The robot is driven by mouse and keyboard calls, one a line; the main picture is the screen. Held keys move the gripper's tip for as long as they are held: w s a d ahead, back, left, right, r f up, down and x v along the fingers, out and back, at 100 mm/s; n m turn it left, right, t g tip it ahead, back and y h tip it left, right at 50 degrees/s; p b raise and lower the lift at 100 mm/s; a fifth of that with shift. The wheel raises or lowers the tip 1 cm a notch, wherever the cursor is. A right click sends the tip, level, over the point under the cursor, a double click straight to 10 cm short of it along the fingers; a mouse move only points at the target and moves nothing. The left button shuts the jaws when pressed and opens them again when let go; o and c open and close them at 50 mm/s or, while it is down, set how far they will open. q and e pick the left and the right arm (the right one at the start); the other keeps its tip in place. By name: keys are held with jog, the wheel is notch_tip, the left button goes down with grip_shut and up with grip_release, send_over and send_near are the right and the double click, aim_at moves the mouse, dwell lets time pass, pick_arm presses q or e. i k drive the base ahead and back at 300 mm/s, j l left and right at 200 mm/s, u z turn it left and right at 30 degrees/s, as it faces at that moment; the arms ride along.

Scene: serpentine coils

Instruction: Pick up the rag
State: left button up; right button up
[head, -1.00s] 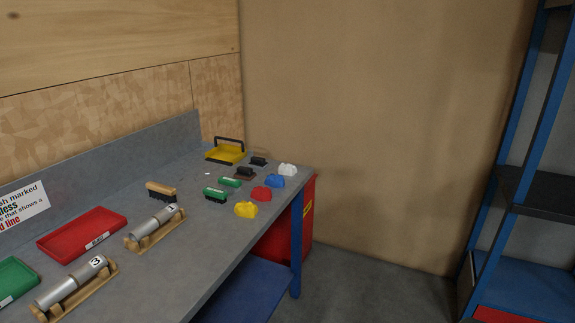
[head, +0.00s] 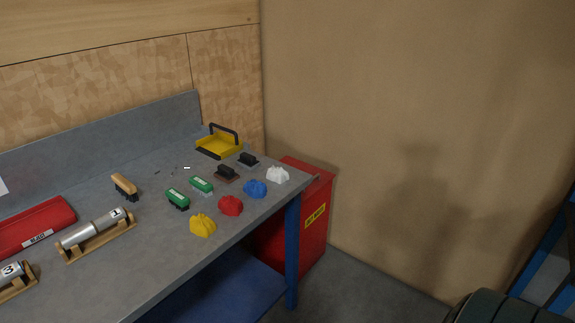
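Several crumpled rags lie in a row near the front right edge of the grey workbench (head: 150,262). They are a yellow rag (head: 203,226), a red rag (head: 230,206), a blue rag (head: 256,189) and a white rag (head: 278,175). The white one is nearest the bench's right end. The task does not name a colour. Neither of my grippers shows in the head view.
A numbered cylinder (head: 98,230) rests in a wooden cradle. A red bin (head: 315,222) stands beyond the bench's right end.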

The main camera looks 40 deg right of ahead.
aim_at(278, 174)
jog(key=l+u, duration=0.1)
jog(key=l, duration=0.7)
jog(key=k+l+u, duration=0.15)
jog(key=l, duration=0.6)
